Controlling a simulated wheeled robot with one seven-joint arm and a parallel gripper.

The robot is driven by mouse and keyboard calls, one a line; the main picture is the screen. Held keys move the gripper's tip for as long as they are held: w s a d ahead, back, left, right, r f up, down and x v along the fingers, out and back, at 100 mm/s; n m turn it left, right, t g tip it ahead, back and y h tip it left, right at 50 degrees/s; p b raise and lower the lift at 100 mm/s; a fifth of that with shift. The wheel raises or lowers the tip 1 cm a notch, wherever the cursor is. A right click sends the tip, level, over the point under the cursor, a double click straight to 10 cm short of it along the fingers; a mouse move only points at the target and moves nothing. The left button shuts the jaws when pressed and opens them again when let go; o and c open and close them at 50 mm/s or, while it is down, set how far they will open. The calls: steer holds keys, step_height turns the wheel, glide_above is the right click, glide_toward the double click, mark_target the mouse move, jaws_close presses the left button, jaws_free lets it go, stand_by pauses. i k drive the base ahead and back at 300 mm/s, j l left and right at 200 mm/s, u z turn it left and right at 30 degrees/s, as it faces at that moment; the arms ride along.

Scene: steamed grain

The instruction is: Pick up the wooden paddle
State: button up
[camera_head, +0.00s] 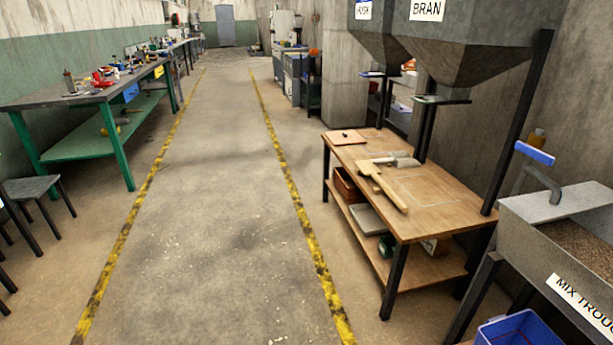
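The wooden paddle (385,184) lies flat on the wooden workbench (446,193) at the right of the view. Its long pale body runs from the back middle of the bench top toward the front edge. A greyish metal-looking tool (404,161) lies close by its back end; I cannot tell whether they touch. My gripper is not in view.
A small reddish board (346,137) lies at the bench's back left corner. The mix trough (560,215) and a blue bin (517,331) stand at the right. A hopper marked BRAN (455,40) hangs above the bench. The aisle floor (215,210) is clear.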

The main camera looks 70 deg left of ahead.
mark_target(367, 167)
steer(key=u, duration=1.85)
steer(key=i+j+z, duration=0.1)
steer(key=i+j, duration=0.2)
steer(key=i, duration=0.15)
steer(key=i+j+z, duration=0.15)
steer(key=i+j, duration=0.2)
steer(key=i+j+z, duration=0.1)
steer(key=i+j, duration=0.3)
steer(key=i+j+z, duration=0.15)
steer(key=i+j, duration=0.3)
steer(key=i+j+z, duration=0.1)
steer(key=i+j, duration=0.3)
steer(key=i+j+z, duration=0.15)
steer(key=i+j, duration=0.2)
steer(key=j, duration=0.25)
steer(key=i+j+z, duration=0.1)
steer(key=i+j, duration=0.25)
steer(key=j, duration=0.2)
